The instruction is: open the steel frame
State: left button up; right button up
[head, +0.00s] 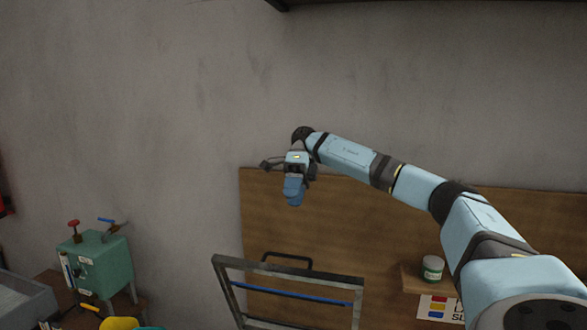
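The steel frame (288,269) stands at the bottom centre of the head view, tilted a little, with a dark handle (287,257) on its top edge and a blue bar (291,293) across its inside. Its lower part is cut off by the picture's bottom edge. My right gripper (293,195) hangs with its blue fingers downward, above the handle in the picture and apart from it. The fingers overlap from this side, so I cannot tell whether they are open or shut. No held object shows. My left gripper is not in view.
A brown wooden board (400,225) stands behind the frame against the grey wall. A small shelf (412,279) at the right carries a green-and-white jar (432,268). A green box with valves (104,262) stands at the left, beside a grey tray (25,298).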

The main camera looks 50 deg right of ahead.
jog(key=shift+r, duration=2.2)
